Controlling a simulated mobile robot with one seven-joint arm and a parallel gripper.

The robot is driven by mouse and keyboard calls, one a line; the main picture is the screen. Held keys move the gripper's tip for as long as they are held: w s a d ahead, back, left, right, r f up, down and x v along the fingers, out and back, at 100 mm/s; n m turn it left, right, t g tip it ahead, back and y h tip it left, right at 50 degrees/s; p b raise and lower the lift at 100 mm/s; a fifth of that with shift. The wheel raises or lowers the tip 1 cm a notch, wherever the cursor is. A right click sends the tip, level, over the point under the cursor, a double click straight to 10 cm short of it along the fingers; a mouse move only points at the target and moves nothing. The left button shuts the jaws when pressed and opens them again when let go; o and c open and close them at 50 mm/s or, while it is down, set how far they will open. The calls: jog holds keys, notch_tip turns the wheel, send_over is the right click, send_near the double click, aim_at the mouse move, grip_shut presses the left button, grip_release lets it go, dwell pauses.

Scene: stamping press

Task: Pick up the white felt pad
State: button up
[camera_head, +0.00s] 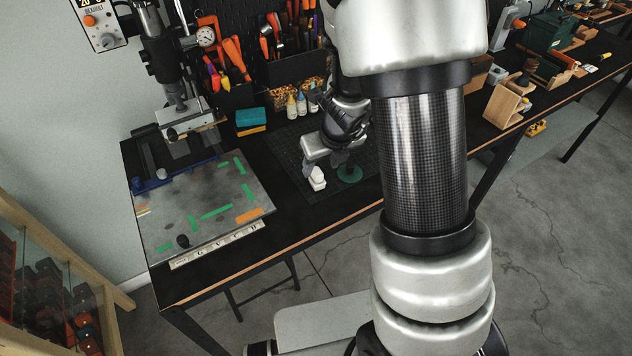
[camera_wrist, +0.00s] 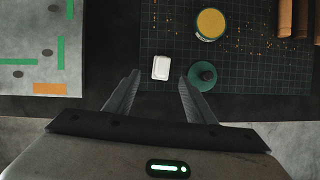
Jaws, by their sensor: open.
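The white felt pad (camera_wrist: 161,67) shows in the wrist view as a small white block with rounded corners near the front edge of the dark green cutting mat. It also shows in the head view (camera_head: 317,179), just below my gripper (camera_head: 325,163). In the wrist view my gripper (camera_wrist: 159,84) is open, with one finger on each side of the pad's near end. There are visible gaps between pad and fingers. The height of the fingertips above the pad is hard to tell.
A yellow-topped round container (camera_wrist: 210,24) stands farther back on the cutting mat (camera_wrist: 250,62). The grey press plate (camera_head: 165,214) with green strips is at left.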

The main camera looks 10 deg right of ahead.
aim_at(318, 172)
jog(key=b+x, duration=0.1)
jog(key=x, duration=0.1)
jog(key=b+x, duration=0.1)
jog(key=x, duration=0.2)
jog(key=b+x, duration=0.1)
jog(key=x, duration=0.2)
jog(key=shift+w+d, duration=0.1)
jog(key=shift+w, duration=0.2)
jog(key=shift+r, duration=0.15)
jog(key=c, duration=1.2)
jog(key=shift+o, duration=0.2)
notch_tip(318, 172, up, 10)
jog(key=p, duration=0.6)
jog(key=o, duration=0.5)
jog(key=c, duration=0.4)
